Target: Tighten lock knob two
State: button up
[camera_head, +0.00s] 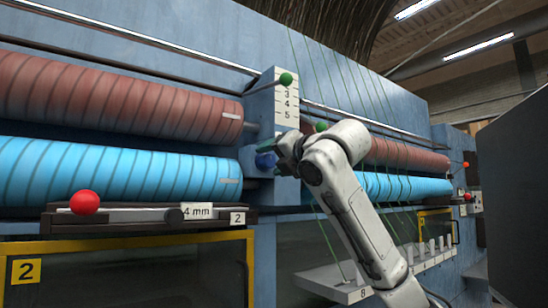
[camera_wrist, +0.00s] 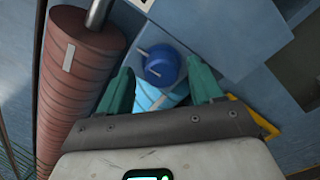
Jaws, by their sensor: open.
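A blue knob (camera_head: 266,161) sits low on the blue upright block between the roller pairs; no number is readable on it. In the wrist view the blue knob (camera_wrist: 160,66) lies ahead of the teal fingers, between their tips, with a short pale bar at its side. My gripper (camera_head: 288,148) is in front of the block, close to the knob, and partly hides the area. The wrist view shows my gripper (camera_wrist: 163,74) open, one finger on each side and nothing held. Whether a finger touches the knob I cannot tell.
Brown rollers (camera_head: 110,95) lie above light-blue rollers (camera_head: 110,172). A red ball handle (camera_head: 85,202) stands by the "4 mm" and "2" labels (camera_head: 238,218). A green ball (camera_head: 286,79) tops the scale plate. Threads run down to a white rack (camera_head: 345,290). A dark panel (camera_head: 512,180) stands right.

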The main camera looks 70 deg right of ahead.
jog(key=shift+s, duration=0.1)
jog(key=b+v, duration=0.2)
jog(key=v, duration=0.8)
jog(key=shift+s+a+b, duration=0.2)
jog(key=shift+s+b, duration=0.1)
jog(key=shift+w, duration=0.1)
